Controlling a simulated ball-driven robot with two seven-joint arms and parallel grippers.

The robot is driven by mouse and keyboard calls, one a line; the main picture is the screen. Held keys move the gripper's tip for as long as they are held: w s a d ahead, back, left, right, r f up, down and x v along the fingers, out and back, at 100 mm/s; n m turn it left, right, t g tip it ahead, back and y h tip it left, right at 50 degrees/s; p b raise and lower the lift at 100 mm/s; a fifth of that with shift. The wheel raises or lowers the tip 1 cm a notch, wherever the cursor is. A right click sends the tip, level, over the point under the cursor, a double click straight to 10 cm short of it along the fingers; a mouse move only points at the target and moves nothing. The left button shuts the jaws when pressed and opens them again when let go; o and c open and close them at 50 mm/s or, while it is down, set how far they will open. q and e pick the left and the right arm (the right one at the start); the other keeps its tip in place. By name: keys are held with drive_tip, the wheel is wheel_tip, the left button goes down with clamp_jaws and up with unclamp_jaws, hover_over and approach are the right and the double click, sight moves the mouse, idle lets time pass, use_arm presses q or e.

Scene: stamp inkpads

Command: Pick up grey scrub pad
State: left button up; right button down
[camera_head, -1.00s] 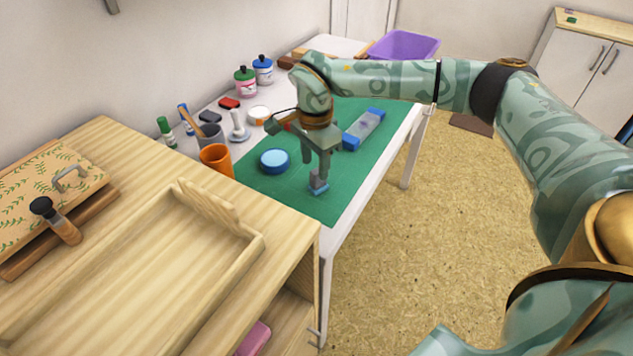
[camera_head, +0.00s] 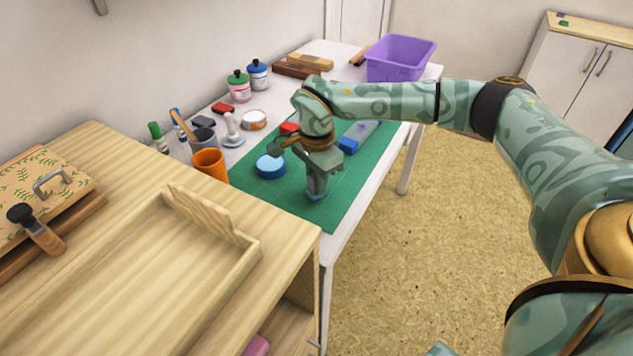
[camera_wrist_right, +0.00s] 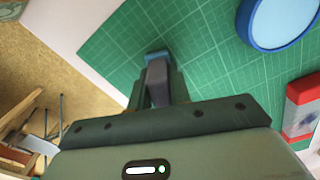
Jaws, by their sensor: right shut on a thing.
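The grey scrub pad, a small grey block with a blue end, is on the near part of the green cutting mat (camera_head: 338,205). In the right wrist view the grey scrub pad (camera_wrist_right: 157,86) sits between the fingers, its blue end showing beyond them. My right gripper (camera_head: 316,192) points down and is shut on it. In the head view the fingers hide most of the pad. I cannot tell whether it still touches the mat. My left gripper is not in view.
A round blue inkpad (camera_head: 270,166) lies just left of my right gripper. A blue-ended case (camera_head: 350,143) and a red item (camera_head: 288,128) lie behind it. An orange cup (camera_head: 209,166) and paint bottles stand along the wall side. A purple bin (camera_head: 400,60) is at the far end.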

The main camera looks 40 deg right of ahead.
drive_tip(key=r+p, duration=0.2)
drive_tip(key=r, duration=0.1)
drive_tip(key=r+p, duration=0.1)
drive_tip(key=shift+s+d+r, duration=0.1)
drive_tip(key=shift+s+r, duration=0.2)
drive_tip(key=shift+r, duration=0.1)
use_arm(q)
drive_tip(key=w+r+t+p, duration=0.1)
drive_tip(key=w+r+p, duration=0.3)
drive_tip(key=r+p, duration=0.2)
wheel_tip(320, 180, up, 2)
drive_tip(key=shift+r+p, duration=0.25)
drive_tip(key=shift+p, duration=0.05)
use_arm(e)
drive_tip(key=s+d+r, duration=0.4)
drive_tip(key=s+r, duration=0.4)
drive_tip(key=s, duration=0.4)
drive_tip(key=shift+s, duration=0.35)
